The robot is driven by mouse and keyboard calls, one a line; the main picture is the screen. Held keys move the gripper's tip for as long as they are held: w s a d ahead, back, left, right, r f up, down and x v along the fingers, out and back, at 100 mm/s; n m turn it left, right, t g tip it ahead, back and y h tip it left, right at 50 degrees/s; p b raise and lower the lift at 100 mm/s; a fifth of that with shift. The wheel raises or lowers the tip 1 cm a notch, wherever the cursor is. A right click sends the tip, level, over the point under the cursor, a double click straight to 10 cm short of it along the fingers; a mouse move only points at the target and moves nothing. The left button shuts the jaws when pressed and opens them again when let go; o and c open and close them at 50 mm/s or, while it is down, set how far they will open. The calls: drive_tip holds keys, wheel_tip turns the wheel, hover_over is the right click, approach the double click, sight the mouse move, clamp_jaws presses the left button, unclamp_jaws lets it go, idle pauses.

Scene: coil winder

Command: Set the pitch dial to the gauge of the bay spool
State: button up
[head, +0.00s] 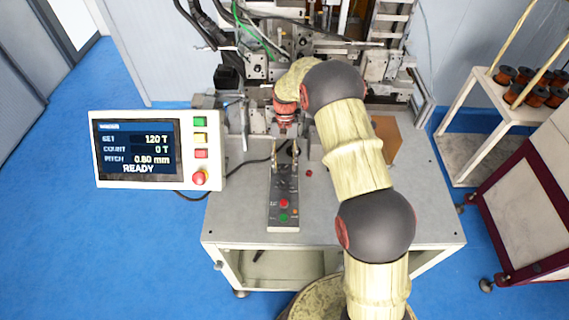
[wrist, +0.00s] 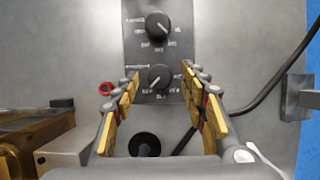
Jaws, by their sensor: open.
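The control panel (head: 284,190) lies on the machine's table with a red and a green button. In the wrist view, the panel (wrist: 134,50) carries two black dials, one far (wrist: 158,27) and one nearer (wrist: 159,77), each with a light pointer line. Their labels are too small to read, so I cannot tell which is the pitch dial. My gripper (head: 285,152) is open over the panel. In the wrist view its fingertips (wrist: 160,74) stand on either side of the nearer dial, apart from it. I cannot make out the bay spool or its gauge.
The display (head: 138,150) reads SET 120 T, COUNT 0 T, PITCH 0.80 mm, READY. Several copper spools (head: 505,75) stand on a rack at right. A small red ring (wrist: 106,88) lies beside the panel. A dark cable (wrist: 265,90) runs to its right. The table front is clear.

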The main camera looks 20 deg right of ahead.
drive_tip(key=v, duration=1.1)
drive_tip(key=shift+r, duration=0.35)
drive_tip(key=shift+w, duration=0.15)
drive_tip(key=s+r+n+t+b, duration=0.1)
drive_tip(key=s+b, duration=0.4)
drive_tip(key=s, duration=0.6)
drive_tip(key=s+a+r+n+t+h+b, duration=0.1)
drive_tip(key=s+r+t+b, duration=0.2)
drive_tip(key=s, duration=0.9)
drive_tip(key=s+r+n+t+b, duration=0.1)
drive_tip(key=s+r+t+b, duration=0.2)
drive_tip(key=s, duration=0.9)
drive_tip(key=t+b, duration=0.3)
drive_tip(key=b, duration=0.1)
drive_tip(key=shift+s+a+n, duration=0.2)
drive_tip(key=shift+a+n, duration=0.1)
